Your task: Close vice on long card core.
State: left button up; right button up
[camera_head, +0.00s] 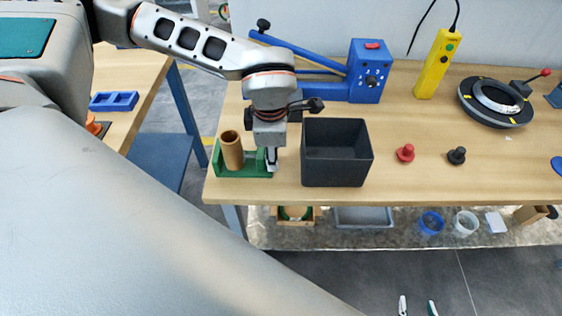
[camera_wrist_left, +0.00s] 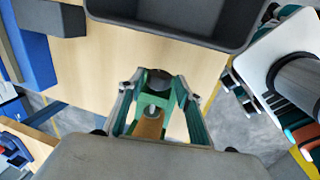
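The brown card core (camera_head: 231,151) stands upright in the green vice (camera_head: 245,172) at the left front corner of the bench. My left gripper (camera_head: 271,160) points down at the vice's right end, beside the core. In the left wrist view, its spread fingers (camera_wrist_left: 160,78) lie either side of part of the green vice (camera_wrist_left: 155,80), with the core (camera_wrist_left: 150,126) showing between them nearer the camera. Contact between fingers and vice is unclear. My right gripper (camera_head: 418,307) shows only fingertips at the bottom edge, apart and empty, away from the bench.
A dark grey bin (camera_head: 337,180) stands close right of the left gripper. A red knob (camera_head: 405,153) and a black knob (camera_head: 457,155) sit further right. A blue device (camera_head: 369,72), a yellow pendant (camera_head: 437,64) and a black ring (camera_head: 497,101) stand behind.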

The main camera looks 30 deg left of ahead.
pick_arm(q)
jog(key=shift+s+f+t+b, duration=0.1)
jog(key=shift+f+t+b, duration=0.05)
jog(key=shift+t+b, duration=0.3)
jog(key=shift+y, duration=0.3)
pick_arm(e)
notch_tip(320, 180, down, 2)
jog(key=shift+s, duration=0.15)
